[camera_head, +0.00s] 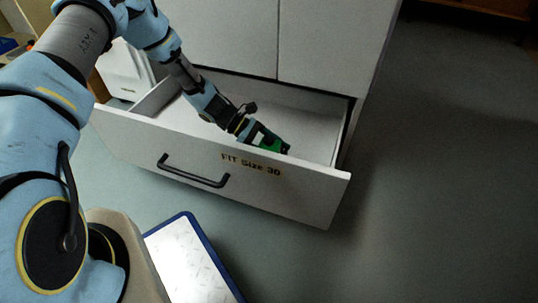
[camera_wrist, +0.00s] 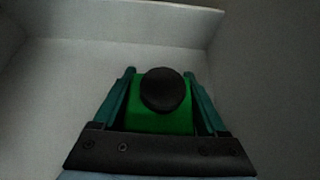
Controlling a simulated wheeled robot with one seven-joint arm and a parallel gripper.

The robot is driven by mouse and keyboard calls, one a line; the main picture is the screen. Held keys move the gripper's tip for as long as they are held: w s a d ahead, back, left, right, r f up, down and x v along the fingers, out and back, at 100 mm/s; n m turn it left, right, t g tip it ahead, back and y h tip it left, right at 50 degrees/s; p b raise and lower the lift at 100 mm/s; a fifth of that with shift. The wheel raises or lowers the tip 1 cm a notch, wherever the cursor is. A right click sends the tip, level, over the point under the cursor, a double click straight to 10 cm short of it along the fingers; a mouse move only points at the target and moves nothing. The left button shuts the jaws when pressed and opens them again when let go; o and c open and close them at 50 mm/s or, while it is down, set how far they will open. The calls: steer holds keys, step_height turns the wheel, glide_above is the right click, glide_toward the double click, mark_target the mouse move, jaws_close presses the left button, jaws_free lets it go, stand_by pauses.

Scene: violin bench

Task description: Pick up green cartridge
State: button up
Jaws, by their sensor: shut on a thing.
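The green cartridge (camera_wrist: 181,121) has a round black knob or cap facing the wrist camera. My gripper (camera_wrist: 160,100) has one finger on each side of it and is shut on it. In the head view the green cartridge (camera_head: 266,140) shows at the end of my arm, inside the open drawer, partly hidden by the drawer front. My gripper (camera_head: 258,135) reaches down into the drawer there. Whether the cartridge touches the drawer floor cannot be told.
The open white drawer (camera_head: 290,198) has a black handle (camera_head: 193,171) and the label "FIT Size 30". A blue-edged white panel (camera_head: 187,262) lies in front. Grey floor at right is clear.

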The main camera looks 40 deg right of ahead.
jaws_close()
steer(key=shift+r, duration=0.1)
